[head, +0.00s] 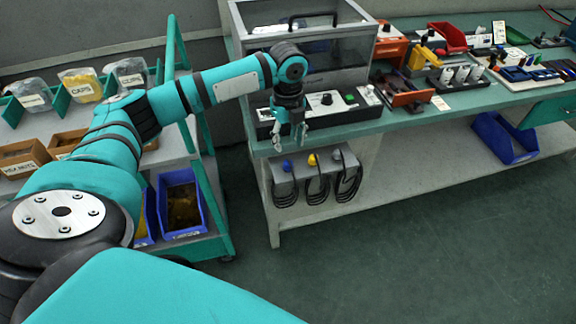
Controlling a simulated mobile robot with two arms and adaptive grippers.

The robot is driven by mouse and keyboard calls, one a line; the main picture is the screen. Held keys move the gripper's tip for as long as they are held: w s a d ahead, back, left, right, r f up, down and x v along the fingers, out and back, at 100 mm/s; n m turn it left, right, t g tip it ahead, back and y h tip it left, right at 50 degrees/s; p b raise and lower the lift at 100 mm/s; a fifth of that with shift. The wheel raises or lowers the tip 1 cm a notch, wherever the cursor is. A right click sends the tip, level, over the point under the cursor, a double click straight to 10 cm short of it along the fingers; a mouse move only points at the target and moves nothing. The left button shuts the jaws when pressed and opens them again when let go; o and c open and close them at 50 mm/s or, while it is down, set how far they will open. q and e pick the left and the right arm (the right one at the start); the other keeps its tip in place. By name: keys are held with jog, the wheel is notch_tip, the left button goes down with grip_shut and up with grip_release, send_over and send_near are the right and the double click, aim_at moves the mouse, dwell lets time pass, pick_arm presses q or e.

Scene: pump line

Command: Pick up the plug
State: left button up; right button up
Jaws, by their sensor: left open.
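A grey panel (297,178) on the bench front carries coiled black cables. A blue plug-like piece (286,165) and a yellow one (312,160) sit along its top. A third spot near the right cable is too small to make out. I cannot tell which of these is the plug. My left gripper (290,141) is open, pointing down at the bench's front edge, above and apart from the blue piece as far as I can see. Nothing shows between its fingers. My right gripper is out of view.
A control box (326,104) and a clear-walled case (335,60) stand on the bench behind the gripper. Orange and red bins and small parts fill the bench to the right. A shelf cart with a blue bin (182,205) stands left. The floor in front is clear.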

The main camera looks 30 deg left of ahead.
aim_at(288, 161)
pick_arm(q)
notch_tip(288, 161, down, 9)
jog(key=shift+f, duration=0.15)
dwell(0.4)
grip_shut()
